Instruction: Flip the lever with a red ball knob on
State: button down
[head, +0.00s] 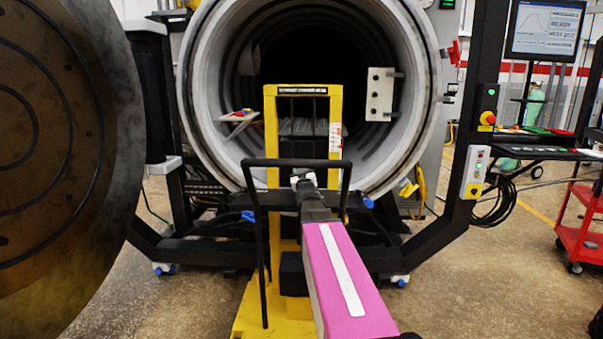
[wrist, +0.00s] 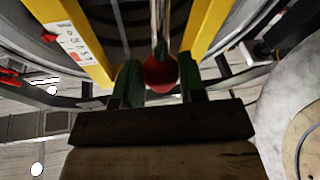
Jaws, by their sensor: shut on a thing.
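The red ball knob (wrist: 160,74) shows in the wrist view, between the two green fingers of my gripper (wrist: 160,84). The fingers are shut on it. The thin metal lever (wrist: 159,35) runs from the ball toward the top of the picture, between two yellow posts. In the head view my gripper (head: 304,180) is at the front of the yellow frame (head: 271,130), and the lever and ball cannot be made out there.
The open round furnace chamber (head: 420,120) is behind the yellow frame. The large round door (head: 95,150) fills the left. A control post (head: 475,172) and monitor (head: 545,30) stand right, with a red cart (head: 580,240).

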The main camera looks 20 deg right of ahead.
jog(key=shift+w+a+f, duration=0.1)
jog(key=shift+w+f, duration=0.1)
jog(key=shift+f, duration=0.05)
jog(key=c, duration=0.7)
grip_release()
jog(key=shift+a, duration=0.1)
jog(key=shift+r, duration=0.1)
jog(key=v, duration=1)
jog(key=shift+s, duration=0.4)
